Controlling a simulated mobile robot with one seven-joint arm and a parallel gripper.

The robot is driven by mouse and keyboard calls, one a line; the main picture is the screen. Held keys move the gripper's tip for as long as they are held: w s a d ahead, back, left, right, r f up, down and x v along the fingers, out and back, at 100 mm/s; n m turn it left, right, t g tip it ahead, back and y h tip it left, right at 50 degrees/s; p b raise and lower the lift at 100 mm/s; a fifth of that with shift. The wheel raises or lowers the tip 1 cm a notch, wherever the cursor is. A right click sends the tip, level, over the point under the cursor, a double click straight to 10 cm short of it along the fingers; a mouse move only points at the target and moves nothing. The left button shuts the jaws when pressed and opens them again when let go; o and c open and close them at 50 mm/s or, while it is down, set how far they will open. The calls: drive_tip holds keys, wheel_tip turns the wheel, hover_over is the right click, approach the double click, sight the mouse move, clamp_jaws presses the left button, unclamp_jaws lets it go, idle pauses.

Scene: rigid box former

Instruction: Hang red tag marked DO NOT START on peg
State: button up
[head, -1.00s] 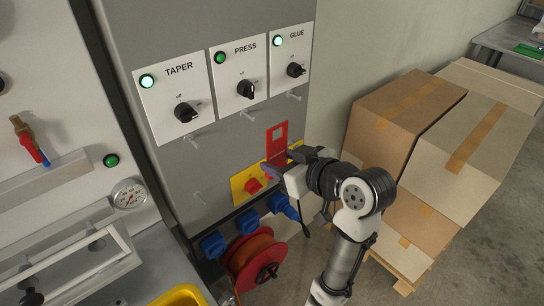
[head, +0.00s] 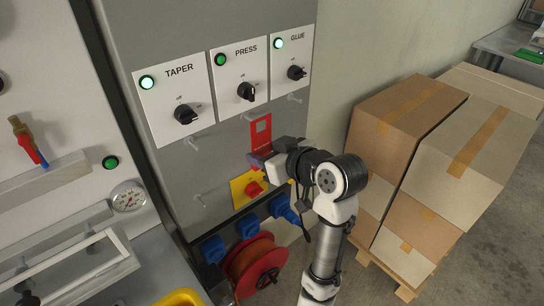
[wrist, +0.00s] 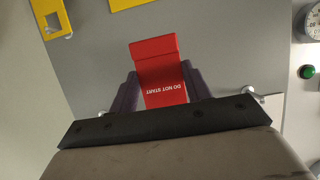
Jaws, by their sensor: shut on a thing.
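The red tag (head: 262,128) is held upright in front of the grey panel, below the PRESS and GLUE switches. In the wrist view the tag (wrist: 160,72) reads DO NOT START upside down. My gripper (head: 264,158) is shut on its lower part, with a dark finger on each side in the wrist view (wrist: 160,90). Bare pegs stick out under TAPER (head: 192,143), PRESS (head: 247,116) and GLUE (head: 294,98), and another lower left (head: 200,200). The tag's window end is apart from the PRESS and GLUE pegs in the picture.
A yellow plate with a red knob (head: 254,188) is below the gripper. A yellow piece with a square hole (wrist: 52,18) shows in the wrist view. Blue plugs (head: 247,225) and a red reel (head: 255,265) are lower down. Stacked cartons (head: 400,120) stand at right.

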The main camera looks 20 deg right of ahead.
drive_tip(key=shift+w+a+f, duration=0.1)
drive_tip(key=shift+w+a, duration=0.15)
drive_tip(key=shift+w, duration=0.35)
drive_tip(key=shift+w+a+f, duration=0.1)
drive_tip(key=shift+w+a, duration=0.15)
drive_tip(key=shift+w, duration=0.35)
drive_tip(key=shift+w+a+f+b, duration=0.25)
drive_tip(key=shift+w+f+b, duration=0.15)
drive_tip(key=shift+w, duration=0.15)
drive_tip(key=o, duration=1.1)
drive_tip(key=b+v, duration=0.2)
drive_tip(key=v, duration=1.1)
drive_tip(key=shift+s+d+r, duration=0.2)
drive_tip(key=shift+s, duration=0.1)
